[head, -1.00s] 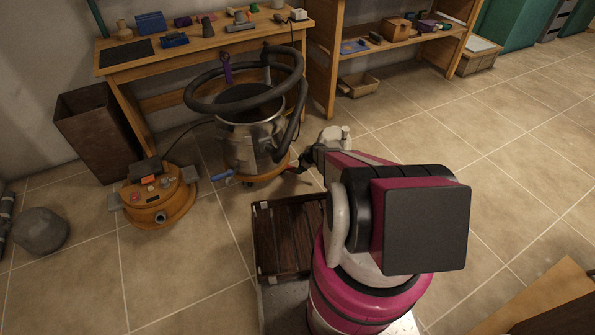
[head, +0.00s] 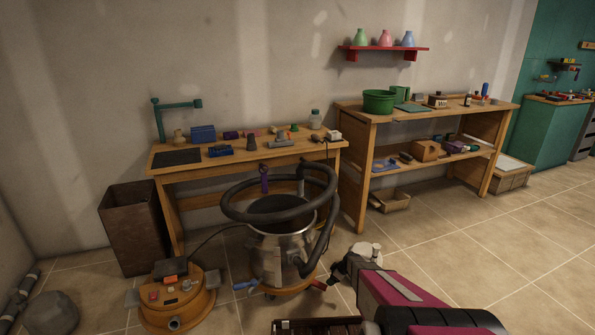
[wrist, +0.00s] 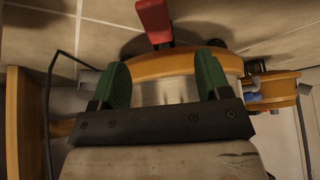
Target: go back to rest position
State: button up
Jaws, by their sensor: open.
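My gripper (wrist: 160,82) shows in the wrist view with its two green fingers spread apart and nothing visibly held between them. Beyond the fingers is the shop vacuum's orange base (wrist: 190,64), with a red part (wrist: 155,20) above it in the picture. In the head view my arm reaches forward from the lower right, its end low beside the shop vacuum (head: 283,257), which has a metal drum and a black hose. The fingers are hard to make out there, and I cannot tell whether they touch the vacuum.
An orange machine lid (head: 178,300) lies on the floor left of the vacuum, near a brown bin (head: 135,228). A workbench (head: 230,158) stands behind the vacuum. A shelved bench (head: 440,113) stands right of it. The tiled floor at right (head: 470,250) is open.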

jog(key=s+a+r+m+g+h, duration=0.1)
jog(key=s+r+m, duration=0.3)
jog(key=s+r, duration=0.5)
jog(key=s+a+r+m+h, duration=0.1)
jog(key=s+r+m, duration=0.3)
jog(key=s+r, duration=0.6)
jog(key=s+a+r+m+g+h, duration=0.1)
jog(key=s+r, duration=0.8)
jog(key=r, duration=1.3)
jog(key=a+m+h, duration=0.1)
jog(key=m+h, duration=0.1)
jog(key=m, duration=0.1)
jog(key=shift+s+r+g, duration=0.25)
jog(key=shift+g, duration=0.05)
jog(key=shift+c, duration=0.3)
